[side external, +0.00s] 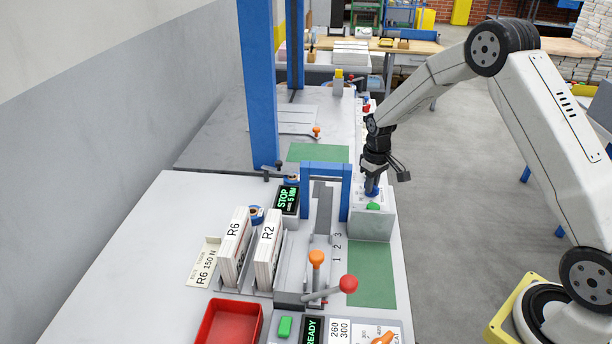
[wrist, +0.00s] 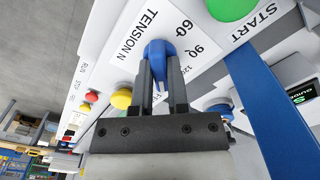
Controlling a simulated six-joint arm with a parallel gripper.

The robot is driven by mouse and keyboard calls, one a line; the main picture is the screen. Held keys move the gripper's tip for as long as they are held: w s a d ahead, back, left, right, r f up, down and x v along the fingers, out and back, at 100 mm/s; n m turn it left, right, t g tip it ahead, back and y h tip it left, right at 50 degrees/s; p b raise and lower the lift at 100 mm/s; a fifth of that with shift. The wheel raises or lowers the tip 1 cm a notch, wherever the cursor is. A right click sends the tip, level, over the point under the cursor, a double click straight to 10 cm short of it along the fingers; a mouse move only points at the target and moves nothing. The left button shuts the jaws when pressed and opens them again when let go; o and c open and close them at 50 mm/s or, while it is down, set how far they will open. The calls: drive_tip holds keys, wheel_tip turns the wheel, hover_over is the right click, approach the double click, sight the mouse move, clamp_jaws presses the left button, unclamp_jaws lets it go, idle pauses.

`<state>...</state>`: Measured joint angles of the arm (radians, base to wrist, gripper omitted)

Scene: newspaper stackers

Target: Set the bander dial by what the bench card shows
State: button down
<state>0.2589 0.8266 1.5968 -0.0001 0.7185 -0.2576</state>
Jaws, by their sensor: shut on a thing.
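The bander dial is a blue knob (wrist: 158,48) on a white plate marked "TENSION N" (wrist: 136,36), with 60, 90 and 120 readable in the wrist view. My gripper (wrist: 160,68) is shut on this knob, one dark finger on each side. The fingers hide part of the scale, and I cannot tell where the knob points. In the side view my gripper (side external: 373,184) reaches down onto the blue knob (side external: 373,193) on the grey box. The bench card (side external: 204,262) lies at the left of the bench and reads "R6 150 N".
A green START button (side external: 373,206) sits beside the dial. A blue arch (side external: 326,168) stands just left of it. Bundles marked R6 (side external: 235,245) and R2 (side external: 268,250), a red tray (side external: 230,322) and a red-knobbed lever (side external: 348,284) are nearer the camera.

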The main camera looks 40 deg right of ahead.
drive_tip(key=c, duration=0.6)
unclamp_jaws()
drive_tip(key=shift+r, duration=0.1)
drive_tip(key=shift+r, duration=3.85)
drive_tip(key=shift+a, duration=0.1)
drive_tip(key=s+a+t, duration=0.1)
drive_tip(key=s+a, duration=0.3)
drive_tip(key=s, duration=0.2)
drive_tip(key=s+a+r, duration=0.1)
drive_tip(key=s+a, duration=0.3)
drive_tip(key=s, duration=0.3)
drive_tip(key=s+a+t, duration=0.1)
drive_tip(key=s+a, duration=0.3)
drive_tip(key=s, duration=0.3)
drive_tip(key=shift+s+a+r+t, duration=0.1)
drive_tip(key=shift+a+r+t, duration=0.2)
drive_tip(key=shift+r, duration=0.05)
